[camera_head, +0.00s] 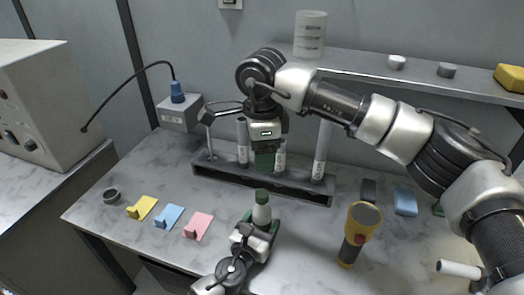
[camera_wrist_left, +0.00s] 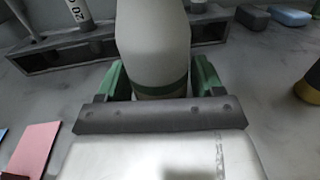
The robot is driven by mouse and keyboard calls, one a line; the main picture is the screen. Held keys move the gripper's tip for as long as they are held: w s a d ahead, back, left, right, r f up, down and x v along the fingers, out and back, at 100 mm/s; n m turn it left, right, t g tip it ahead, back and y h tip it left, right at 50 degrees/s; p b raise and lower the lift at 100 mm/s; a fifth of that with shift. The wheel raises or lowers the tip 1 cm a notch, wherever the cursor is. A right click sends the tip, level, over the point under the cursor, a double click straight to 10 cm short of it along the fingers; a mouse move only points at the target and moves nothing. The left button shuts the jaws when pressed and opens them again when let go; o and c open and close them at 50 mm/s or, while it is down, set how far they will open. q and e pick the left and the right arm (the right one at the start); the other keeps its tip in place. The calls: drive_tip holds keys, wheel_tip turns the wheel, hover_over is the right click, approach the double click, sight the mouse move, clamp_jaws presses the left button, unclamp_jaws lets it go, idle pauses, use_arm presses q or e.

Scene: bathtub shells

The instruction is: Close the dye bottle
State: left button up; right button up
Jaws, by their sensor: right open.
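The dye bottle is a pale white bottle (camera_head: 261,214) with a green cap (camera_head: 262,196) on its top. It stands upright between the fingers of my left gripper (camera_head: 256,230), which is shut on it. In the left wrist view the bottle (camera_wrist_left: 153,45) fills the middle, with a dark green band low on it and a green finger on each side. Its top is out of that view. My right gripper (camera_head: 265,160) is open and empty, pointing down above the cap with a gap between them.
A dark rack (camera_head: 225,172) with several tubes stands behind the bottle. Yellow (camera_head: 142,207), blue (camera_head: 168,216) and pink (camera_head: 198,225) pieces lie to the left. A yellow and black flashlight (camera_head: 358,232) stands at right. A shelf (camera_head: 430,82) runs behind my right arm.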

use_arm(q)
drive_tip(key=shift+o, duration=0.9)
drive_tip(key=b+v, duration=0.1)
drive_tip(key=v, duration=0.9)
drive_tip(key=shift+s+a, duration=0.2)
drive_tip(key=shift+s, duration=0.15)
